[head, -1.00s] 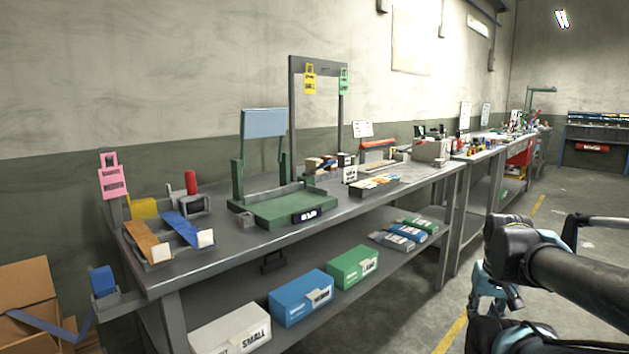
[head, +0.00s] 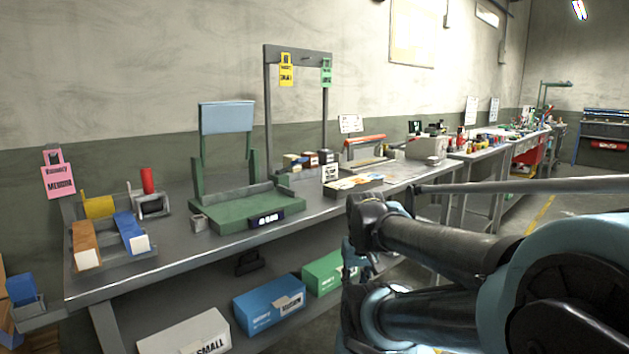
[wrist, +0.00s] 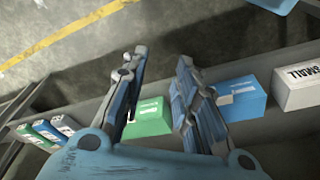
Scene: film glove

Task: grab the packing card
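Several tag-shaped cards are in the head view, and their small print is too blurred to tell which is the packing card. A yellow card (head: 286,70) and a green card (head: 327,73) hang from the grey frame (head: 268,110) at the back of the bench. A pink card (head: 57,176) marked MEDIUM stands at the bench's left end. My gripper (wrist: 162,57) is open and empty in the wrist view, its two fingers apart. It points down beside the lower shelf, away from all the cards. In the head view my arm partly hides it.
The grey bench (head: 185,262) carries a green stand (head: 235,208), tape dispensers and a shallow tray of cards or leaflets (head: 352,183). White (head: 185,335), blue (head: 268,306) and green boxes (head: 322,274) lie on the lower shelf. Open floor (wrist: 190,30) lies beside the bench.

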